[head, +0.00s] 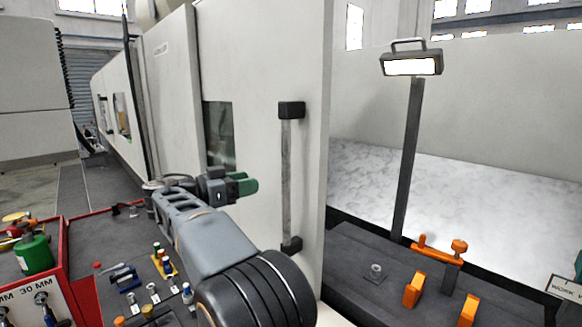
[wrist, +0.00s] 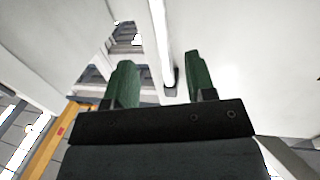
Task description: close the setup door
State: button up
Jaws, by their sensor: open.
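The setup door (head: 255,60) is a tall white panel in the head view, with a small dark window on its left part. Its vertical grey handle bar (head: 286,180) has black mounts at top and bottom. My gripper (head: 247,185), with green fingers, is open and empty, just left of the bar in the head view. In the wrist view the handle bar (wrist: 161,40) appears in the gap between the open fingers of my gripper (wrist: 160,80). I cannot tell how far beyond the fingertips it lies. Neither finger visibly presses on it.
Right of the door's edge is an opening with a pale interior floor (head: 450,190). A lamp on a dark post (head: 405,160) and orange clamps (head: 413,290) stand there. A red-edged tool tray (head: 85,275) with several small tools is at lower left.

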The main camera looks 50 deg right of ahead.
aim_at(288, 172)
jog(key=p+x, duration=0.1)
jog(key=x, duration=0.3)
jog(key=p+x, duration=0.2)
jog(key=x, duration=0.2)
jog(key=p+x, duration=0.1)
jog(key=x, duration=0.3)
jog(key=shift+d+r, duration=0.1)
jog(key=shift+r, duration=0.3)
jog(key=shift+s+d+f+p, duration=0.2)
jog(key=shift+d+p, duration=0.15)
jog(key=shift+d, duration=0.25)
jog(key=shift+r, duration=0.1)
grip_shut()
